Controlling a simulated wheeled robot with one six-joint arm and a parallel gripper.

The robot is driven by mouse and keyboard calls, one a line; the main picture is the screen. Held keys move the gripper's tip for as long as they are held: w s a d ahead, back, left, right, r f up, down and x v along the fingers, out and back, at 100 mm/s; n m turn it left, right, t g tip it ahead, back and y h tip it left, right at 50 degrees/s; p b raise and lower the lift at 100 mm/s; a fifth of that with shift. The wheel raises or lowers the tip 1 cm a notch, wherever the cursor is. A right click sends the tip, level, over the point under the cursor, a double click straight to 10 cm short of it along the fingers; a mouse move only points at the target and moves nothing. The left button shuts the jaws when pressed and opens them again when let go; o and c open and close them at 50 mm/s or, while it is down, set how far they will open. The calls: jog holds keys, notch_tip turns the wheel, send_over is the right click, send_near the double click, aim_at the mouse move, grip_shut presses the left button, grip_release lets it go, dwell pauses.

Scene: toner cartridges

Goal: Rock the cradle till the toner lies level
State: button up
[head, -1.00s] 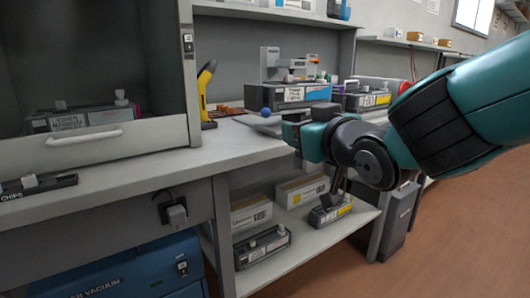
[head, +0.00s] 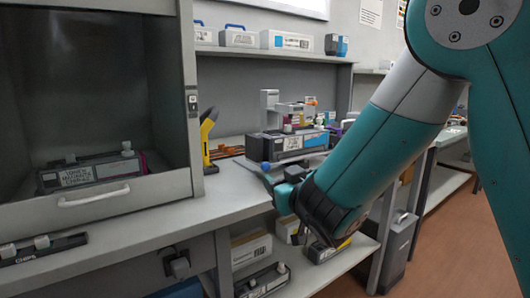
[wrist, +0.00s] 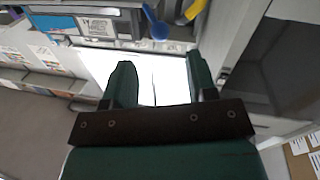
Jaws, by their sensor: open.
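A dark toner cartridge (head: 268,150) with a white and blue label sits on the bench in or against a grey cradle-like stand (head: 270,100). I cannot tell from here how its toner lies. A blue ball knob (head: 265,166) stands at the near left of the stand; in the wrist view the blue knob and its stem (wrist: 156,26) show beyond my fingertips. My gripper (wrist: 160,80) is open and empty, with a bright white surface between and beyond its fingers. In the head view my gripper (head: 284,180) is just right of the knob, apart from it as far as I can see.
A yellow and black tool (head: 207,137) stands left of the stand. A glass-fronted cabinet (head: 95,100) holding another cartridge (head: 92,173) is at the left. White boxes and cartridges lie on the lower shelf (head: 325,268). The bench front between cabinet and stand is clear.

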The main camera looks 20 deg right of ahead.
aim_at(268, 169)
jog(key=w+p, duration=0.1)
jog(key=w, duration=0.2)
jog(key=w+p, duration=0.1)
jog(key=w, duration=0.1)
jog(key=w+a+p, duration=0.1)
jog(key=w, duration=0.2)
jog(key=shift+w, duration=0.35)
